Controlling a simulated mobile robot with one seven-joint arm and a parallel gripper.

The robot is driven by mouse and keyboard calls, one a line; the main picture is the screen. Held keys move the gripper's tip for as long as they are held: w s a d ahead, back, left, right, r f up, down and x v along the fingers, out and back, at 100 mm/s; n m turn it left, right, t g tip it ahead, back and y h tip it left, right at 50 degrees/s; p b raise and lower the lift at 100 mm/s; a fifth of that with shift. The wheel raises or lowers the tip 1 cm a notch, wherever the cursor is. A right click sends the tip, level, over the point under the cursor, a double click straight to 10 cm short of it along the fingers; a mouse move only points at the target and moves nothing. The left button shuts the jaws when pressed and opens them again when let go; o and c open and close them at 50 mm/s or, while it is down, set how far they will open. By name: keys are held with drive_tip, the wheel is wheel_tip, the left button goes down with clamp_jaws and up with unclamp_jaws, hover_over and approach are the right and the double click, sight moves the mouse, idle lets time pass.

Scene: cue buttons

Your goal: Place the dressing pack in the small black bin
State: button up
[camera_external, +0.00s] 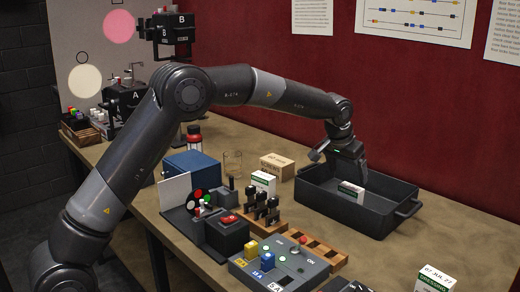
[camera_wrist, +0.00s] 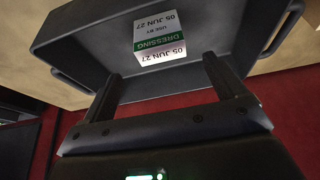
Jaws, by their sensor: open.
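The bin fills much of the wrist view (camera_wrist: 75,45). My gripper (camera_external: 350,165) is over the bin. In the wrist view its two fingers (camera_wrist: 162,68) are apart with nothing between them, and the pack is beyond the fingertips.
Another white and green pack (camera_external: 435,279), marked 07 JUL 27, stands at the front right. A similar pack (camera_external: 263,182) and a cardboard box (camera_external: 277,166) stand left of the bin. A button panel (camera_external: 278,266) and a wooden rack (camera_external: 318,252) are in front.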

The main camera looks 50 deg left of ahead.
drive_tip(key=s+a+r, duration=0.3)
drive_tip(key=s+r, duration=0.4)
drive_tip(key=s, duration=0.4)
drive_tip(key=s+a+r, duration=0.4)
drive_tip(key=s+r, duration=0.4)
drive_tip(key=s, duration=0.4)
drive_tip(key=s+a+f, duration=0.1)
drive_tip(key=s+f, duration=0.2)
drive_tip(key=s, duration=1)
drive_tip(key=s+a+f+t, duration=0.1)
drive_tip(key=s+a+f, duration=0.1)
drive_tip(key=s, duration=1.2)
drive_tip(key=shift+s+a+f, duration=0.3)
drive_tip(key=shift+f, duration=0.1)
